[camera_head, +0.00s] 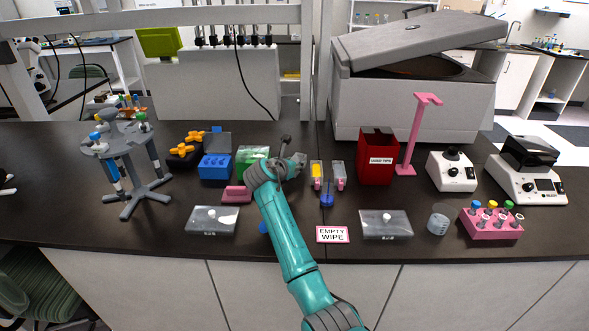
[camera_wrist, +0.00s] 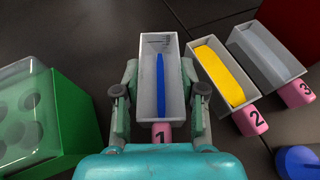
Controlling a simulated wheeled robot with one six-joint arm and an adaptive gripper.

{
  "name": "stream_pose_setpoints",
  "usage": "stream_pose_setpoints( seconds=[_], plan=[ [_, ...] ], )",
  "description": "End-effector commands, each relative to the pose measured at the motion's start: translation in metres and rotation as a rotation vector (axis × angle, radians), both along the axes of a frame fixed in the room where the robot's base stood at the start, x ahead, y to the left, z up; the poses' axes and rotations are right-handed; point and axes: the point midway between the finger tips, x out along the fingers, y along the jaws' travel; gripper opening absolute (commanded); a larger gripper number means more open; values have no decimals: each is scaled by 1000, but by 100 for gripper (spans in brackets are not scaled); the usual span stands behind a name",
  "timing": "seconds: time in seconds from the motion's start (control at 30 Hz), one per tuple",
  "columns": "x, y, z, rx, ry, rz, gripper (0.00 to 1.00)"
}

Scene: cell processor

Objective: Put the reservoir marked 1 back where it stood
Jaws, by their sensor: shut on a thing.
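The reservoir marked 1 (camera_wrist: 147,100) is a narrow white trough with a blue strip inside and a pink tab numbered 1 at its near end. My gripper (camera_wrist: 160,76) is shut on its long sides in the wrist view. I cannot tell whether its bottom touches the bench. In the head view my gripper (camera_head: 285,160) is over the bench between the green box and the other reservoirs, and my arm hides reservoir 1. Reservoir 2 (camera_wrist: 249,102), with yellow contents, and reservoir 3 (camera_wrist: 299,68), with grey contents, stand to its right.
The green box (camera_wrist: 68,120) is on the left, apart from reservoir 1. A small blue object (camera_head: 327,195) stands in front of reservoirs 2 and 3. The red bin (camera_head: 378,155) is farther right. An "EMPTY WIPE" card (camera_head: 332,234) lies near the front edge.

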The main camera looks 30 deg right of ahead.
Motion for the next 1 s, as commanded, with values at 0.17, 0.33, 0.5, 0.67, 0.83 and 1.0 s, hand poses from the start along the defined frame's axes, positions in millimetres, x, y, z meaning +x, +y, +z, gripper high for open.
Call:
stream_pose_setpoints(
  seconds=[0.17, 0.33, 0.5, 0.67, 0.83, 1.0],
  plan=[
    [0, 0, -19, -1, -1, 0, 0],
    [0, 0, -19, -1, -2, 0, 0],
    [0, 0, -21, -1, -1, 0, 0],
    [0, 0, -21, -1, -1, 0, 65],
    [0, 0, -21, -1, -1, 0, 65],
    [0, 0, -17, -1, -2, 0, 65]
  ],
)
